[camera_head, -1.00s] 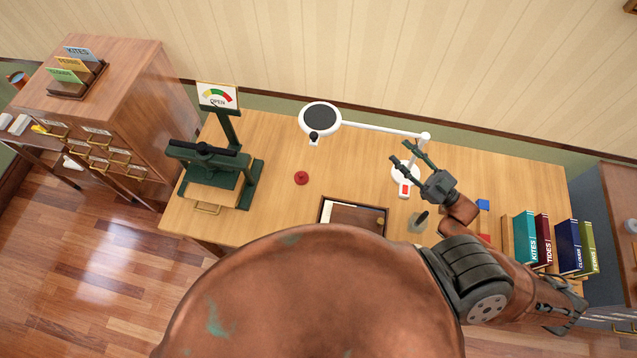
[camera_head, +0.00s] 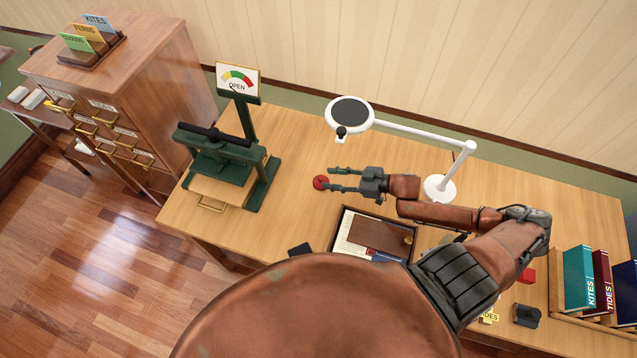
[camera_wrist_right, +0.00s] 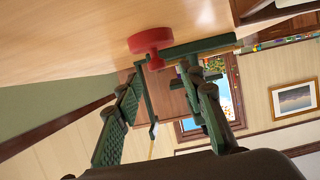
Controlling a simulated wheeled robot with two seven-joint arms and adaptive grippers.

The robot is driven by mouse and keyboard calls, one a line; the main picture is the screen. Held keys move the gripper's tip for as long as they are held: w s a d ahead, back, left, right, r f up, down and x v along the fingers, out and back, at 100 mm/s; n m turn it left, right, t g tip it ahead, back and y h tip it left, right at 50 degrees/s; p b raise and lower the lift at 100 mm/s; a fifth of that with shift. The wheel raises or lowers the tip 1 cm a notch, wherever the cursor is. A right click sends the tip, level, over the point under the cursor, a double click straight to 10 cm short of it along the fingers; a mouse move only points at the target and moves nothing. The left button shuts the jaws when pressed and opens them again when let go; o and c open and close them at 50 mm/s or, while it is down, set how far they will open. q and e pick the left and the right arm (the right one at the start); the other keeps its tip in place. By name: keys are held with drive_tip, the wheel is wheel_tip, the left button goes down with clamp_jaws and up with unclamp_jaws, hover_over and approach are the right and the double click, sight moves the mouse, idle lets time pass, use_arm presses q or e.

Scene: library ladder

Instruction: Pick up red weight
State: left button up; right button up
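The red weight (camera_head: 320,183) is a small red disc on the table in the head view. In the right wrist view the red weight (camera_wrist_right: 150,42) shows a wide disc with a narrower knob, just beyond the fingertips. My right gripper (camera_head: 332,179) is open, its two fingers pointing left, with the tips close to the weight. In the wrist view the right gripper's fingers (camera_wrist_right: 165,85) stand apart with nothing between them. Whether a fingertip touches the weight I cannot tell. My left gripper does not show.
A green press (camera_head: 222,168) stands left of the weight, with a gauge sign (camera_head: 238,80) behind it. A white magnifier lamp (camera_head: 405,135) arches behind my right arm. A framed tray (camera_head: 337,226) with papers lies in front. Books (camera_head: 577,277) stand at the right.

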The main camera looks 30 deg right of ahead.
sight(322, 177)
drive_tip(key=x, duration=0.4)
drive_tip(key=shift+w+a+f, duration=0.15)
drive_tip(key=shift+w+f, duration=0.15)
drive_tip(key=shift+c, duration=0.7)
clamp_jaws()
